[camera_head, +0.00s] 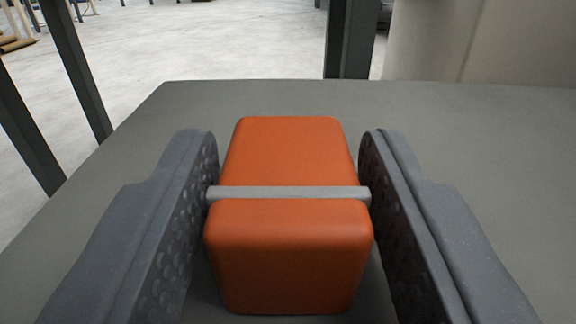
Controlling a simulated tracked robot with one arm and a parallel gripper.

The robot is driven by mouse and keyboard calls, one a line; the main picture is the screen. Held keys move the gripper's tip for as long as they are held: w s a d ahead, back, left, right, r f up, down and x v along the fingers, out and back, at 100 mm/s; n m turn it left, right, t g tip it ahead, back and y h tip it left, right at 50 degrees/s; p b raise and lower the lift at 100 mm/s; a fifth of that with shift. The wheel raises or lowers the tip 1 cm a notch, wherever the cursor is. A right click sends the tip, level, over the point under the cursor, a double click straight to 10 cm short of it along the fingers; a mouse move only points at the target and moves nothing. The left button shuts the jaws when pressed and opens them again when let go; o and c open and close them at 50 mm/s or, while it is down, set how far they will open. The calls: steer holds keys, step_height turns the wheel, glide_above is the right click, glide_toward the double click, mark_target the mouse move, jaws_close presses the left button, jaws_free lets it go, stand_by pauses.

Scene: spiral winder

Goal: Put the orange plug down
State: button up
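The orange plug (288,250) is a rounded block with a thin light grey band (288,193) across its middle. It lies between the two dark grey fingers of my gripper (288,155), in the centre of the view. The fingers are shut on it, with the ends of the band meeting the dimpled inner pads. Narrow gaps show between the pads and the orange body at its far end. Below the plug is a flat grey surface (290,96), with shadow close under the plug. I cannot tell whether its underside touches the surface.
The grey surface is bare around the plug. Its far edge and slanting left edge are in view. Beyond are a pale floor (230,40), dark posts (350,40) at the back and left, and a large beige shape (490,40) at the upper right.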

steer(key=shift+o, duration=0.5)
steer(key=shift+s+a+f, duration=0.1)
steer(key=shift+s+f, duration=0.2)
steer(key=shift+f, duration=0.4)
steer(key=shift+r, duration=0.2)
steer(key=shift+s+r, duration=0.15)
steer(key=shift+r, duration=0.05)
steer(key=s+p, duration=0.4)
steer(key=s, duration=0.7)
steer(key=shift+d+r, duration=0.3)
steer(key=shift+r, duration=0.1)
steer(key=shift+s, duration=0.15)
